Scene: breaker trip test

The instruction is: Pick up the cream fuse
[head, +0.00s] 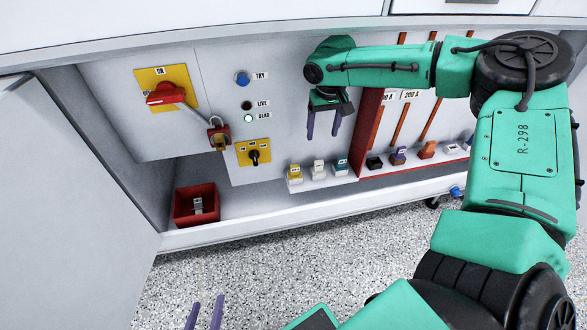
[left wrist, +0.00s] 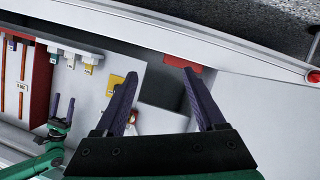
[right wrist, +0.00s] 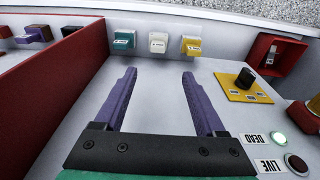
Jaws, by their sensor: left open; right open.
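The cream fuse (head: 318,168) sits in a holder on the panel's lower ledge, between a yellow fuse (head: 294,172) and a teal fuse (head: 341,164). In the right wrist view the cream fuse (right wrist: 158,43) lies beyond the fingertips, roughly centred between them. My right gripper (head: 322,136) is open and empty, above the cream fuse and apart from it, fingers pointing down. My left gripper (head: 206,300) is open and empty, low in front of the cabinet; only its fingers show in the head view. The left wrist view shows its spread fingers (left wrist: 156,72).
A red partition (head: 368,125) stands right of the teal fuse, with more fuses beyond it. A black knob on a yellow plate (head: 247,160), a padlock (head: 220,140) on the red switch (head: 165,93) and a red bin (head: 181,207) holding a grey piece are on the left.

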